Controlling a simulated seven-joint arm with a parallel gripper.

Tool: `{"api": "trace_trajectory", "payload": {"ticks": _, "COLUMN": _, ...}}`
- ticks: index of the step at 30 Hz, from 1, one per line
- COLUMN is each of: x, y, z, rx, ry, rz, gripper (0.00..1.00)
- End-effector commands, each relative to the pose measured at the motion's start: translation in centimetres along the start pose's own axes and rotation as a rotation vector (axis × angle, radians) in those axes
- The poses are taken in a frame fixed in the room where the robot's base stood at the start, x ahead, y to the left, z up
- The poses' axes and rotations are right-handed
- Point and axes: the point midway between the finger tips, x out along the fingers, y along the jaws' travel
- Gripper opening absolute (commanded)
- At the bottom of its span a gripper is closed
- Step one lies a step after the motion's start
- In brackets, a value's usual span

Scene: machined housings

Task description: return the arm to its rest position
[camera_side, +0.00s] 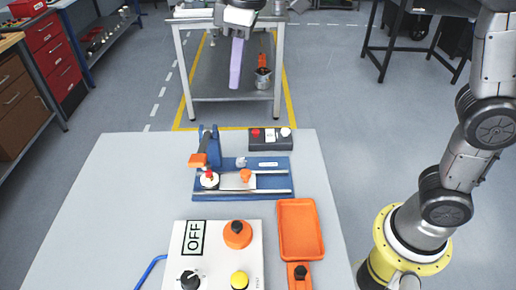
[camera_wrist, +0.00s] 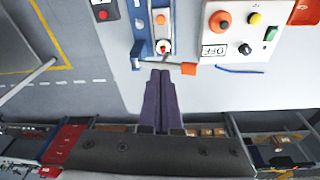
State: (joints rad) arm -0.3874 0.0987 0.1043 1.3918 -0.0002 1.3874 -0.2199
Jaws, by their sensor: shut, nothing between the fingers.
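My gripper (camera_side: 236,62) hangs above and beyond the far edge of the grey table, clear of everything on it. Its long purple fingers are together and empty. In the wrist view the fingers (camera_wrist: 160,85) lie side by side, pointing toward the blue fixture (camera_wrist: 142,50). In the side view that blue fixture (camera_side: 240,190) stands on the table with an orange-tipped lever (camera_side: 198,160), metal rails, a red-topped white part (camera_side: 209,179) and an orange knob (camera_side: 246,175).
A white control box (camera_side: 215,260) with an OFF label, an orange tray (camera_side: 301,230) and a dark button box (camera_side: 270,139) are on the table (camera_side: 110,200). A metal workbench (camera_side: 190,60) stands behind my gripper. The table's left side is mostly clear.

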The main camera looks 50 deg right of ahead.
Motion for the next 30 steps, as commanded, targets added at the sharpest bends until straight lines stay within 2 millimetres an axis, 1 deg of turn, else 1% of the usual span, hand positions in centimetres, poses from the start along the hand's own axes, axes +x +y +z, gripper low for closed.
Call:
{"api": "trace_trajectory", "payload": {"ticks": 1, "x": -1.5, "y": 1.1, "z": 2.3, "rx": 0.044, "ry": 0.03, "rz": 0.014, "gripper": 0.0}}
{"api": "trace_trajectory", "payload": {"ticks": 2, "x": -2.1, "y": 1.5, "z": 3.6, "rx": 0.068, "ry": 0.045, "rz": 0.021, "gripper": 0.0}}
{"api": "trace_trajectory", "payload": {"ticks": 3, "x": -2.8, "y": 2.0, "z": 5.3, "rx": 0.099, "ry": 0.064, "rz": 0.031, "gripper": 0.0}}
{"api": "trace_trajectory", "payload": {"ticks": 5, "x": -3.6, "y": 2.6, "z": 7.9, "rx": 0.147, "ry": 0.094, "rz": 0.047, "gripper": 0.0}}
{"api": "trace_trajectory", "payload": {"ticks": 6, "x": -4.0, "y": 2.9, "z": 9.6, "rx": 0.18, "ry": 0.114, "rz": 0.058, "gripper": 0.0}}
{"api": "trace_trajectory", "payload": {"ticks": 8, "x": -4.3, "y": 3.1, "z": 12.2, "rx": 0.23, "ry": 0.144, "rz": 0.075, "gripper": 0.0}}
{"api": "trace_trajectory", "payload": {"ticks": 9, "x": -4.2, "y": 3.1, "z": 13.9, "rx": 0.262, "ry": 0.162, "rz": 0.086, "gripper": 0.0}}
{"api": "trace_trajectory", "payload": {"ticks": 11, "x": -4.0, "y": 3.0, "z": 16.5, "rx": 0.312, "ry": 0.191, "rz": 0.103, "gripper": 0.0}}
{"api": "trace_trajectory", "payload": {"ticks": 12, "x": -3.6, "y": 2.8, "z": 18.2, "rx": 0.345, "ry": 0.209, "rz": 0.115, "gripper": 0.0}}
{"api": "trace_trajectory", "payload": {"ticks": 13, "x": -3.3, "y": 2.6, "z": 19.5, "rx": 0.369, "ry": 0.223, "rz": 0.123, "gripper": 0.0}}
{"api": "trace_trajectory", "payload": {"ticks": 15, "x": -2.0, "y": 2.0, "z": 22.1, "rx": 0.426, "ry": 0.253, "rz": 0.142, "gripper": 0.0}}
{"api": "trace_trajectory", "payload": {"ticks": 18, "x": 0.1, "y": 1.2, "z": 25.1, "rx": 0.492, "ry": 0.284, "rz": 0.16, "gripper": 0.0}}
{"api": "trace_trajectory", "payload": {"ticks": 21, "x": 2.4, "y": 0.5, "z": 27.0, "rx": 0.535, "ry": 0.298, "rz": 0.166, "gripper": 0.0}}
{"api": "trace_trajectory", "payload": {"ticks": 25, "x": 4.7, "y": -0.1, "z": 28.0, "rx": 0.563, "ry": 0.291, "rz": 0.159, "gripper": 0.0}}
{"api": "trace_trajectory", "payload": {"ticks": 27, "x": 5.2, "y": 0.0, "z": 28.0, "rx": 0.576, "ry": 0.299, "rz": 0.158, "gripper": 0.0}}
{"api": "trace_trajectory", "payload": {"ticks": 30, "x": 5.0, "y": 0.2, "z": 27.6, "rx": 0.588, "ry": 0.318, "rz": 0.162, "gripper": 0.0}}
